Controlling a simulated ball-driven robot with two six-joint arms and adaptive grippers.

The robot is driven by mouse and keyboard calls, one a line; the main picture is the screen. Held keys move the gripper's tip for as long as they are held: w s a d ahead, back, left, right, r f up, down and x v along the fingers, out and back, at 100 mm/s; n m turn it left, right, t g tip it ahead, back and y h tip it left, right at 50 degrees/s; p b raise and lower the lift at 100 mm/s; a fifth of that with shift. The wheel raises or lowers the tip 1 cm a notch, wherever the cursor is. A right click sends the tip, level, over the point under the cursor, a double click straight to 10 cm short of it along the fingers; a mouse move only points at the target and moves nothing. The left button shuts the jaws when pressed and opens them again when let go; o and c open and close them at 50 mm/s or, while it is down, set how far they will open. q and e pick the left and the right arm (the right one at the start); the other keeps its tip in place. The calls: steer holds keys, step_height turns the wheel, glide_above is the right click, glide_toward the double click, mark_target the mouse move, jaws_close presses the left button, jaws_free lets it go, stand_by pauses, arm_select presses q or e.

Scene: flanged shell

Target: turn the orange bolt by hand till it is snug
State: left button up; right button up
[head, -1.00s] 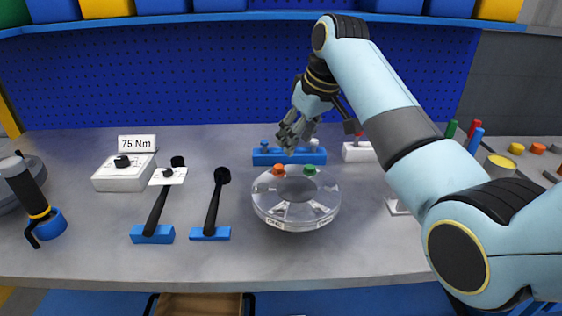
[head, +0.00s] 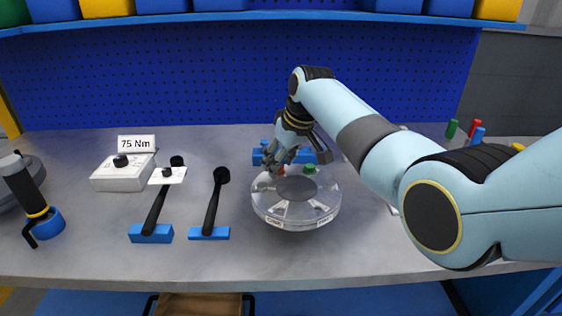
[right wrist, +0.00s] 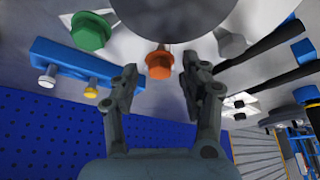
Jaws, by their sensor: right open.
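The orange bolt (head: 281,171) sits at the back left of the clear flanged shell (head: 296,213), partly covered by my right gripper (head: 272,164). In the right wrist view the orange bolt (right wrist: 160,62) lies between the two spread fingertips (right wrist: 160,72), with a gap on each side. The right gripper is open and holds nothing. A green bolt (head: 310,169) stands on the shell to the right, and it also shows in the right wrist view (right wrist: 90,31). A grey bolt (right wrist: 230,43) shows on the other side there. My left gripper is not in view.
A blue block (head: 320,152) with bolts stands just behind the shell. Two black-handled wrenches rest on blue holders (head: 151,233) at the left, near a white box (head: 124,173) under a "75 Nm" sign (head: 137,143). The table in front of the shell is clear.

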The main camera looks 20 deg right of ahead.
jaws_close()
steer(key=shift+r, duration=0.1)
